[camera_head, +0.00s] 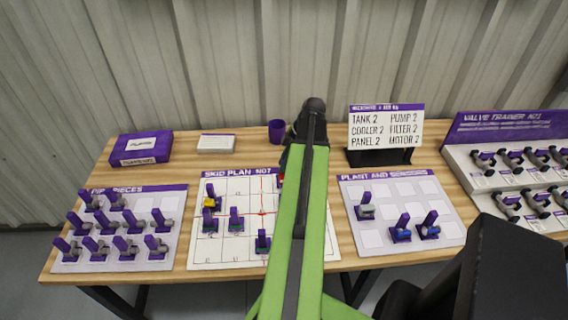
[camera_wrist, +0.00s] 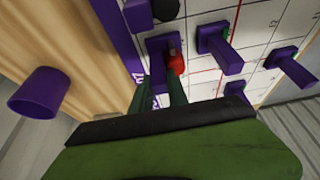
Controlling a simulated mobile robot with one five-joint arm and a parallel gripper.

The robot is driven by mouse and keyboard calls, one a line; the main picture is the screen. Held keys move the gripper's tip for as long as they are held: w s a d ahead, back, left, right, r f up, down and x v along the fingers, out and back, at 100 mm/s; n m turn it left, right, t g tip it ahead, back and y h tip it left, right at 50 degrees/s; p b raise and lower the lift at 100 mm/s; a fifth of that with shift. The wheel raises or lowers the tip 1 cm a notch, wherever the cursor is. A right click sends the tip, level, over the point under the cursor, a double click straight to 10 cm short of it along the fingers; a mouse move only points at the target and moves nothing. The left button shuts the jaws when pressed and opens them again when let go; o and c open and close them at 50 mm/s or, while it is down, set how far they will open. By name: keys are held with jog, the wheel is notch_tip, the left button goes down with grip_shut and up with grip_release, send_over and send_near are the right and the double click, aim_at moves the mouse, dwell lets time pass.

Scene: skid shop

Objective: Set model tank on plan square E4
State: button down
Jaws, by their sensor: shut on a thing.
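My gripper (camera_wrist: 168,80) shows in the wrist view with its dark fingers closed at a small purple-and-red model piece (camera_wrist: 176,62), which I take to be the model tank. Whether it touches the board is not clear. In the head view my green arm hides most of the gripper and piece; a bit of red (camera_head: 281,181) shows at the arm's left edge. The white gridded skid plan board (camera_head: 210,254) lies under and beside my arm, with red centre lines. It also shows in the wrist view (camera_wrist: 258,18). Square E4's label is not readable.
Several purple-handled pieces, one yellow (camera_head: 209,202), stand on the plan's left half. A pieces board (camera_head: 75,266) is left, a plant board (camera_head: 375,190) right.

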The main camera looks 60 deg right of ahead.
jog(key=shift+f+b, duration=0.35)
jog(key=shift+f, duration=0.05)
jog(key=c, duration=1.2)
grip_release()
jog(key=shift+r, duration=0.15)
jog(key=shift+r+p, duration=0.45)
jog(key=shift+p, duration=0.15)
notch_tip(320, 180, up, 7)
jog(key=p, duration=0.7)
jog(key=shift+r, duration=0.1)
jog(key=shift+w, duration=0.1)
